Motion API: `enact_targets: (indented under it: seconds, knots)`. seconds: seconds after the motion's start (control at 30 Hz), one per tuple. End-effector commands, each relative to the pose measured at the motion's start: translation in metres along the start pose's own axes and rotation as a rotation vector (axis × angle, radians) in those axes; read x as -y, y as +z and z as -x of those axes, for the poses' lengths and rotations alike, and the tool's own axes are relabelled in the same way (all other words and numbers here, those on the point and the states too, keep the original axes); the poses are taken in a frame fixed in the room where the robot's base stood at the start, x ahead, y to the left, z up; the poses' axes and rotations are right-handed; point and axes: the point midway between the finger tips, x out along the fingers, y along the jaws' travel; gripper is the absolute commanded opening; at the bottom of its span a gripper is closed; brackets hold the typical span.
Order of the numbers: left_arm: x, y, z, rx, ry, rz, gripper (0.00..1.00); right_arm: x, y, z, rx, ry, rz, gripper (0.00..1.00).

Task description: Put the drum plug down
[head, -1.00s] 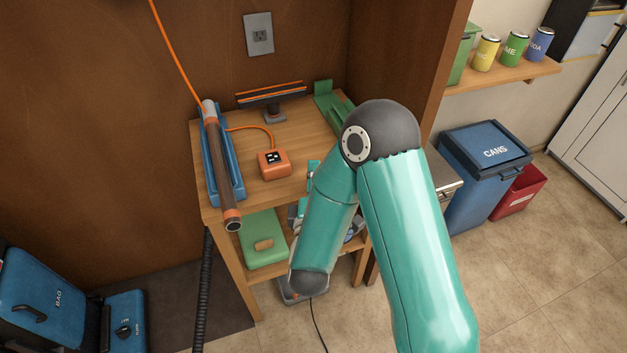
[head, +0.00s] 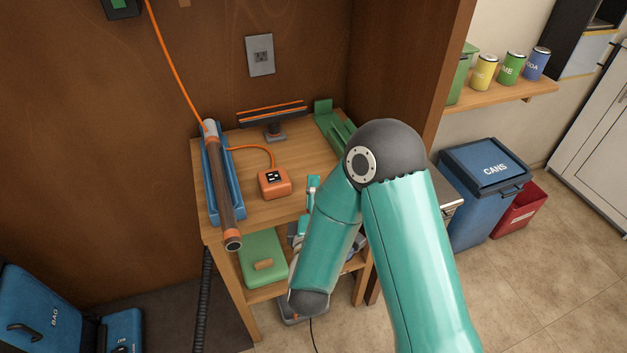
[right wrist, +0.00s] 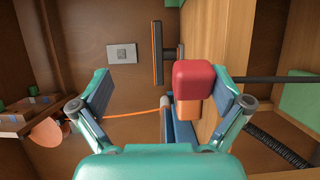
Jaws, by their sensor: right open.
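In the right wrist view a red block-like piece (right wrist: 192,76) shows between the fingers, close to the right-hand finger. It may be the drum plug, but I cannot tell for sure, nor whether it touches the finger. My right gripper (right wrist: 160,92) is open, its two fingers wide apart. In the head view it is at the front edge of the wooden table (head: 246,197), largely hidden behind my teal arm. I see no drum plug in the head view. My left gripper is in neither view.
An orange box (head: 273,182) with a cable sits on the table. A blue tray (head: 235,170) holding a dark tube (head: 220,185) is to its left. A dark stand (head: 273,115) and green holder (head: 333,125) are behind. A green case (head: 262,258) lies on the shelf below.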

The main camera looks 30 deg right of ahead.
Motion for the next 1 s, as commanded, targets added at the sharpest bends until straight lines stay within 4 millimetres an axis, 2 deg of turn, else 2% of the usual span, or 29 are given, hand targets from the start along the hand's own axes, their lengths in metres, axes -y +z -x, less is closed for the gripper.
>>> enact_targets:
  seconds: [0.5, 0.7, 0.97, 1.0]
  knots:
    - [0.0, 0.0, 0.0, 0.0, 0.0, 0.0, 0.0, -0.079, -0.001, 0.0, 0.0, 0.004, -0.004, 1.0]
    - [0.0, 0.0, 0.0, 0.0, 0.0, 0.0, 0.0, -0.09, -0.001, 0.0, 0.0, 0.0, -0.001, 1.0]
    - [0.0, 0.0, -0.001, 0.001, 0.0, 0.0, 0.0, -0.09, -0.001, 0.0, -0.001, -0.001, 0.0, 1.0]
    - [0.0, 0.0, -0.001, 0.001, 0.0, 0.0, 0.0, -0.09, -0.001, 0.0, 0.0, -0.001, 0.0, 0.93]
